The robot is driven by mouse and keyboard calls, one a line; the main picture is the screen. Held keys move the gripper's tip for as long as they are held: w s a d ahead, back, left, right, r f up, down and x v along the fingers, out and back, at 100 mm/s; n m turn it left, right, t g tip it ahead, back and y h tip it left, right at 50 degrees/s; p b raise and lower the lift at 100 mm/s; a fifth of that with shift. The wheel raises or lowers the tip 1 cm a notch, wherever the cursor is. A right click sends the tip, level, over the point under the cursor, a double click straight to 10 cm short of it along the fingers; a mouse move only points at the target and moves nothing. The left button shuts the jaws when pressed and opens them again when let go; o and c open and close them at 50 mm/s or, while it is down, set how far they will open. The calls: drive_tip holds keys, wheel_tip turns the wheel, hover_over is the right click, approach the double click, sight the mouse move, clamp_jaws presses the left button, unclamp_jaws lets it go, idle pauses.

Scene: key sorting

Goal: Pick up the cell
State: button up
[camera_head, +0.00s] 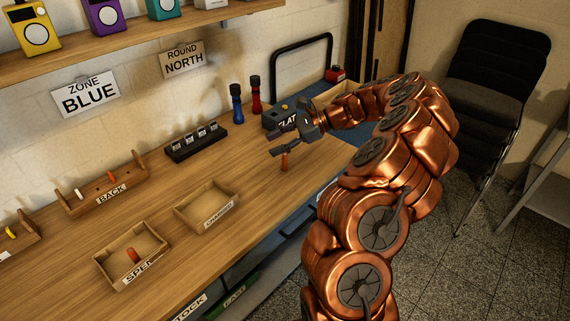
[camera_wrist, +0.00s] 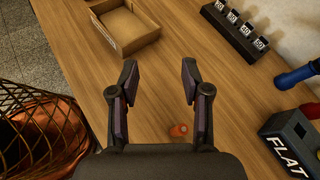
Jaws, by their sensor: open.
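A small orange cell (camera_head: 284,162) stands upright on the wooden table, near its right part. It also shows in the wrist view (camera_wrist: 179,130), seen from above, between the bases of my fingers and close to the palm. My gripper (camera_head: 279,146) is open above and beside the cell, with nothing between its fingertips. In the wrist view the two dark fingers (camera_wrist: 160,75) are spread apart over bare table. Other orange cells show in the head view: one in the SPENT tray (camera_head: 133,255) and one in the BACK rack (camera_head: 111,177).
A grey box marked FLAT (camera_wrist: 292,142) stands close to the cell. The empty CHARGED tray (camera_head: 184,211), a black slotted holder (camera_head: 197,142), and blue (camera_head: 236,104) and red (camera_head: 255,95) flashlights stand on the table. Bare table lies between the tray and the cell.

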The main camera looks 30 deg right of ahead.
sight(286, 154)
drive_tip(key=d+f+m+t, duration=0.1)
drive_tip(key=d+f, duration=0.1)
drive_tip(key=d, duration=0.1)
drive_tip(key=d+f+m+t, duration=0.1)
drive_tip(key=d+f+m, duration=0.1)
drive_tip(key=d, duration=0.2)
drive_tip(key=s+d+f+m+h, duration=0.1)
drive_tip(key=d+f, duration=0.1)
drive_tip(key=d, duration=0.1)
drive_tip(key=shift+d+m+t, duration=0.25)
drive_tip(key=shift+m+t, duration=0.15)
drive_tip(key=shift+p+x, duration=0.65)
drive_tip(key=shift+x, duration=3.15)
drive_tip(key=shift+s+f, duration=0.1)
clamp_jaws()
